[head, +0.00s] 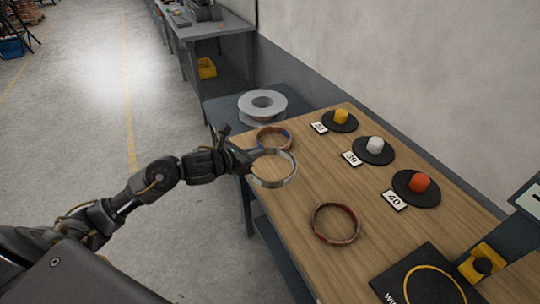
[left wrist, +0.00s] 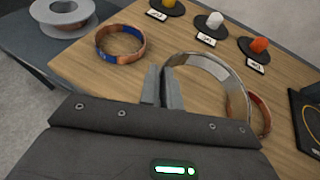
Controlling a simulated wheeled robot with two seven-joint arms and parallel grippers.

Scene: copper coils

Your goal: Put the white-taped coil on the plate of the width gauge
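The white-taped coil (head: 291,180) is a thin ring with pale wrapping, at the middle of the head view. My left gripper (head: 250,161) is at its left edge. In the left wrist view the two fingers (left wrist: 162,88) are close together with the rim of the coil (left wrist: 238,92) between them, shut on it. The coil looks large and tilted there, seemingly a little above the table. The width gauge has a black plate (head: 393,287) with a yellow circle at the lower right, partly cut off. Its plate also shows at the right edge of the left wrist view (left wrist: 298,112). My right gripper is out of view.
A blue-taped coil (head: 262,145) lies behind the held coil, a red-taped coil (head: 320,236) in front. Black discs with yellow (head: 341,116), white (head: 375,145) and orange (head: 419,183) knobs line the back. A grey spool (head: 246,108) stands on a side table. Wooden tabletop (head: 270,210) is clear between.

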